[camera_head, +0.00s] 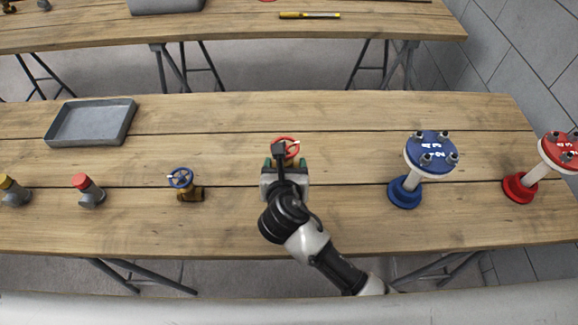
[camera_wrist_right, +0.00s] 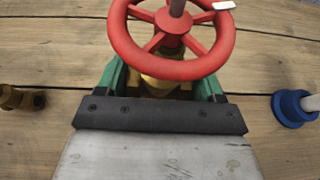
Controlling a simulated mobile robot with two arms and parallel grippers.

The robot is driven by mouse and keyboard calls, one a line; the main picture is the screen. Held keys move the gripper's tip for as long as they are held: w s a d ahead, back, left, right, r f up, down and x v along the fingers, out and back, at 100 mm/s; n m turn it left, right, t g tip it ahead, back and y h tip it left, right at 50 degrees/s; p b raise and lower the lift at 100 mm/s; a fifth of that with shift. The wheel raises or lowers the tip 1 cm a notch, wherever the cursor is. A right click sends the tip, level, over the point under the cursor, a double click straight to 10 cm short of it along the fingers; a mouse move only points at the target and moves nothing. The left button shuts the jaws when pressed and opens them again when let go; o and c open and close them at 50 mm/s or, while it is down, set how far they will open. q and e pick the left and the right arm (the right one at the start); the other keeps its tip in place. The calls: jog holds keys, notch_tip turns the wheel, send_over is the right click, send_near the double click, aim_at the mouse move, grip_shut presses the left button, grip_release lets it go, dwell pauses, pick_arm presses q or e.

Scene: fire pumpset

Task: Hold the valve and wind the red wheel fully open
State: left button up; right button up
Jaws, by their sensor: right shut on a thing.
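The valve's red wheel (camera_head: 287,146) shows just beyond my right gripper (camera_head: 285,165) in the head view. In the right wrist view the red wheel (camera_wrist_right: 173,40) is large, with spokes, a central stem and a small white tab at its upper right rim. Below it is the brass valve body (camera_wrist_right: 160,84), between the green fingers of my right gripper (camera_wrist_right: 165,85). The gripper is shut on the valve body, and the wheel stands free above the fingers. Much of the body is hidden by the wheel and gripper. My left gripper is not in view.
A brass valve with a blue wheel (camera_head: 181,179) stands to the left. Further left are red-capped (camera_head: 88,190) and yellow-capped (camera_head: 14,191) fittings and a grey tray (camera_head: 92,123). Blue (camera_head: 431,153) and red (camera_head: 563,150) flanged stands are at right. The bench (camera_head: 340,130) behind the valve is clear.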

jog(key=shift+f, duration=0.1)
jog(key=shift+f+b, duration=2.55)
jog(key=shift+f, duration=2.75)
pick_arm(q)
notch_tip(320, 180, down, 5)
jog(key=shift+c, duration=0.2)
